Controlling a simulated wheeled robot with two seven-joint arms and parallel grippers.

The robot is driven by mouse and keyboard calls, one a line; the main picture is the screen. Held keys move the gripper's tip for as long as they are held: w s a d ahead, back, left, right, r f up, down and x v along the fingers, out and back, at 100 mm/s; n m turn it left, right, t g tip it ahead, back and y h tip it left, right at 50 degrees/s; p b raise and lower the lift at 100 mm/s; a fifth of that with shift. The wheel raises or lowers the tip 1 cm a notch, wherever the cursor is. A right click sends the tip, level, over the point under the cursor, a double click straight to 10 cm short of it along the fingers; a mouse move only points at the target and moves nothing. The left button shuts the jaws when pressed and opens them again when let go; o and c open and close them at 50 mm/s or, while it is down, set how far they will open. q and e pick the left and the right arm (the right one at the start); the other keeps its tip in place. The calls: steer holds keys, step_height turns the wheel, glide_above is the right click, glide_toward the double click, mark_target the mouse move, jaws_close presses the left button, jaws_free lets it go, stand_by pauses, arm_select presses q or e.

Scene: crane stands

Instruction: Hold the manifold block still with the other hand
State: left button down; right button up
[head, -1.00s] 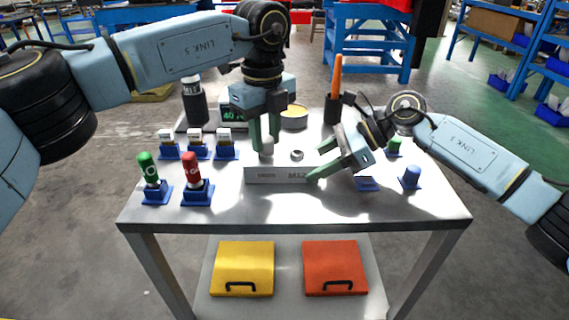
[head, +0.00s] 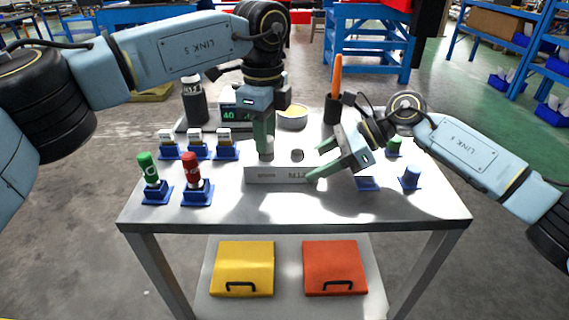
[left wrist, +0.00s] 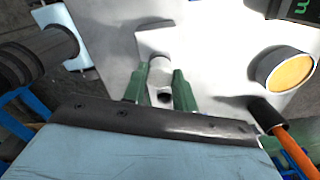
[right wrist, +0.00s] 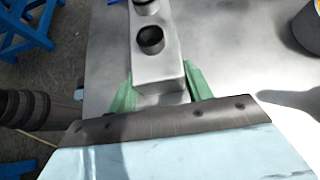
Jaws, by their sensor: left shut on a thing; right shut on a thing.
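In the right wrist view the green fingers (right wrist: 160,90) flank the block (right wrist: 158,72), which shows dark round ports on top. My left gripper (head: 265,150) points straight down over the block's left part, shut on a small pale fitting (left wrist: 160,72). The fitting also shows low between the fingers in the head view (head: 267,154). Whether it is seated in the block is hidden.
Blue stands with small white-topped items (head: 198,140) stand at left, with green (head: 148,168) and red (head: 191,167) pieces in front.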

arm_select(q)
steer(key=shift+r, duration=0.15)
steer(key=n, duration=0.5)
steer(key=c, duration=1)
jaws_free()
steer(key=shift+c, duration=0.2)
steer(key=shift+c, duration=0.7)
